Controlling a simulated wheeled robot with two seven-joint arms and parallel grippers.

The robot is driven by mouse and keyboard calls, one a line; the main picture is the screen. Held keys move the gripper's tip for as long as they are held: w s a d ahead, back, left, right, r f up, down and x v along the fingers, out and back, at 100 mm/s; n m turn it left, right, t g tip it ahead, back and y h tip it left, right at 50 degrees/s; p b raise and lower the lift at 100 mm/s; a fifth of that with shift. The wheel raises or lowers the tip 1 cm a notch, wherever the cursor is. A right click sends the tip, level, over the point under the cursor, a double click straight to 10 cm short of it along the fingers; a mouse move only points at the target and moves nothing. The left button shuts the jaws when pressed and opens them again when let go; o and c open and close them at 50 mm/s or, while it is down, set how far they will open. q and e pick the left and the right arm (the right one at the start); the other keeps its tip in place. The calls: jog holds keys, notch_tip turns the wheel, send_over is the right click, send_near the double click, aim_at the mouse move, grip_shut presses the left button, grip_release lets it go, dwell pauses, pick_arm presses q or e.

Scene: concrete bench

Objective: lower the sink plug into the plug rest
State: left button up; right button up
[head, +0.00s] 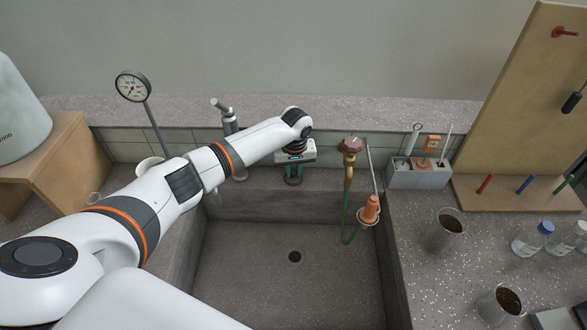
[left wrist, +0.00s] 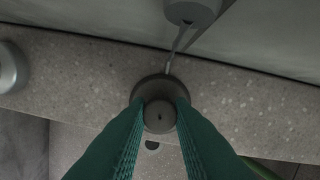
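My left gripper (head: 293,180) points down over the back ledge of the sink, with its green fingers low over the stone. In the left wrist view the fingers close on both sides of the round grey knob of the sink plug (left wrist: 160,116). A wider dark grey disc (left wrist: 153,86) shows around and behind the knob. I cannot tell whether this disc is all plug or partly the plug rest, nor how much gap lies below it. In the head view the gripper hides the plug. My right gripper is out of view.
A tap (head: 230,125) stands left of the gripper. A red-knobbed valve (head: 350,146) with a green hose and an orange nozzle (head: 370,210) stands to the right.

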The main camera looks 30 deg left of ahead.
aim_at(294, 181)
pick_arm(q)
jog(key=o, duration=0.5)
jog(key=shift+o, duration=0.2)
notch_tip(294, 181, up, 12)
jog(key=s, duration=0.1)
jog(key=shift+d, duration=0.45)
jog(key=shift+s+f, duration=0.1)
